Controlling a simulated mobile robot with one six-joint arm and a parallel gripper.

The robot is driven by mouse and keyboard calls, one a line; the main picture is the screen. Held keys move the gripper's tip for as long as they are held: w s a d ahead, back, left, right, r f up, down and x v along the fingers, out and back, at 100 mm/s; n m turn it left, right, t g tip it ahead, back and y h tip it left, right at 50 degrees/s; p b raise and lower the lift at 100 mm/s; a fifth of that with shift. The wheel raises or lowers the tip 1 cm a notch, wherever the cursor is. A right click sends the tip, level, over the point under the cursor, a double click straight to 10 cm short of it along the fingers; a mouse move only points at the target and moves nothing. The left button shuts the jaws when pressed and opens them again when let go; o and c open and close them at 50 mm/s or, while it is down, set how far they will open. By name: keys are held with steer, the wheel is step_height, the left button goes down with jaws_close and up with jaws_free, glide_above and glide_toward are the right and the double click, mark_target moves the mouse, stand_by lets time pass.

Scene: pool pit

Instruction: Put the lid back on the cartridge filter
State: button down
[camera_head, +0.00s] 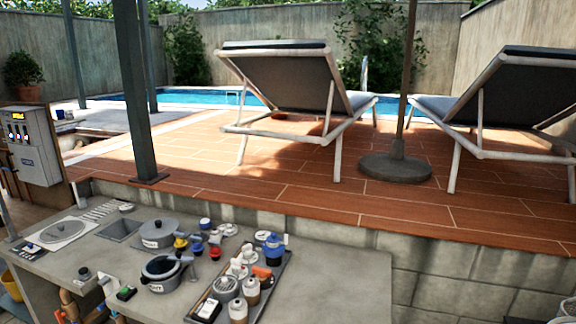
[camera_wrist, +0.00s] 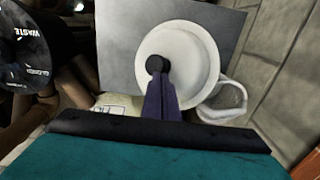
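In the wrist view a round white lid (camera_wrist: 203,45) with a raised rim and a dark knob faces the camera in front of a grey panel. The narrow purple fingers of my gripper (camera_wrist: 160,80) lie close together and meet at the knob; they appear shut on it. They hide the lid's lower middle. Whether the lid touches the panel cannot be told. My gripper is not visible in the head view. There, an open dark pot-shaped housing (camera_head: 162,270) and a covered grey one (camera_head: 158,233) stand on the counter; I cannot tell whether either is the cartridge filter.
A black valve (camera_wrist: 22,45) marked WASTE and CLOSED is at the wrist view's left. A pale round container (camera_wrist: 222,102) is close to the lid's right. On the counter, a tray (camera_head: 207,292) holds bottles and small parts. The counter right of it (camera_head: 340,285) is clear.

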steer(key=shift+w+a+f, duration=0.1)
steer(key=shift+w+f, duration=0.25)
steer(key=shift+f, duration=0.15)
steer(key=shift+w+d+r+p, duration=0.1)
steer(key=shift+d+r+p, duration=0.15)
steer(key=shift+r+p, duration=1.15)
steer(key=shift+r, duration=0.9)
steer(key=shift+d+r, duration=0.1)
